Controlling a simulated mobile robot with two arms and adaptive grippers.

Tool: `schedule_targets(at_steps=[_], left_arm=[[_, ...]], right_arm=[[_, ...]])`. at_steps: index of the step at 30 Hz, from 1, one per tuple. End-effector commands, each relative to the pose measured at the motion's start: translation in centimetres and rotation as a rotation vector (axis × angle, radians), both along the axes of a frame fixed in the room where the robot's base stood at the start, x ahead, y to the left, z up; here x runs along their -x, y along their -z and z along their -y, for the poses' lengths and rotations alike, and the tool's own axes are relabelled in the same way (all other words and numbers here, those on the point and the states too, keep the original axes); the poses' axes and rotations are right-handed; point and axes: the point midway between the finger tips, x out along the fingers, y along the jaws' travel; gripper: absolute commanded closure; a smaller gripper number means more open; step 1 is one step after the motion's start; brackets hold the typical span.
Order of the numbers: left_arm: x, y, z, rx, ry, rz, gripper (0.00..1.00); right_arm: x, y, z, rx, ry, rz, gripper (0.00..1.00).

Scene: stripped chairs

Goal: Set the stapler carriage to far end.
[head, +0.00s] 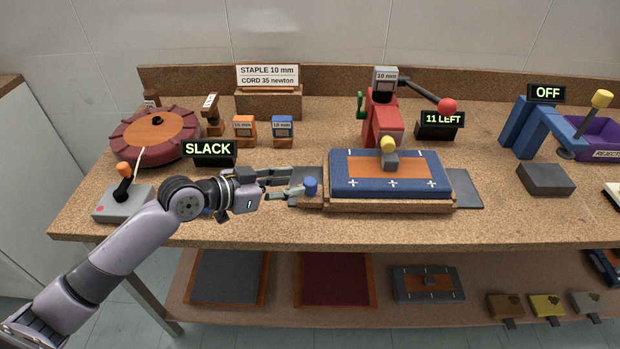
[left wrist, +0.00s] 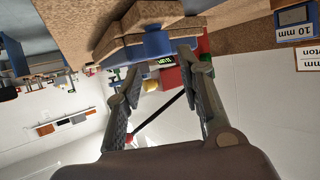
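The stapler carriage is a wooden sled (head: 390,207) carrying a blue pad with an orange panel (head: 345,172). It sits on a dark grey track (head: 465,188) that shows at both ends. A blue knob (head: 310,186) stands on the sled's left end. The red stapler (head: 382,118) with a 10 mm label stands behind the pad. My left gripper (head: 289,184) is open at the knob's left. In the left wrist view the blue knob (left wrist: 157,44) lies ahead between the spread fingertips; contact cannot be told. My right gripper is out of view.
A sign reads SLACK (head: 208,150), another 11 LEFT (head: 443,119), another OFF (head: 547,93). A round maroon cushion (head: 130,147) and a grey joystick box (head: 124,203) stand left. A blue lever press (head: 530,130) and a grey block (head: 546,179) stand right. A shelf lies below.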

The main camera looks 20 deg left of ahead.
Motion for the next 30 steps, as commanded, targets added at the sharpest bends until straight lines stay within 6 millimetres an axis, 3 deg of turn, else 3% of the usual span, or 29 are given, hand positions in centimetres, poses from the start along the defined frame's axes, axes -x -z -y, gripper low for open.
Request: schedule_targets(at_steps=[4,11,23,30], left_arm=[[-2.3,0.9,1.9,0.004,0.0,0.001,0.65],[-4.4,2.2,3.5,0.001,0.001,0.001,0.65],[-4.8,2.6,3.8,-0.001,0.001,0.0,0.65],[-4.8,2.5,3.8,-0.001,0.001,0.0,0.81]], right_arm=[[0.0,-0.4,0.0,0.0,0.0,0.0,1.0],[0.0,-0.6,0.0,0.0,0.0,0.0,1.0],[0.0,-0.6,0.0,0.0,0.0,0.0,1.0],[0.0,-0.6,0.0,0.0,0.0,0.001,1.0]])
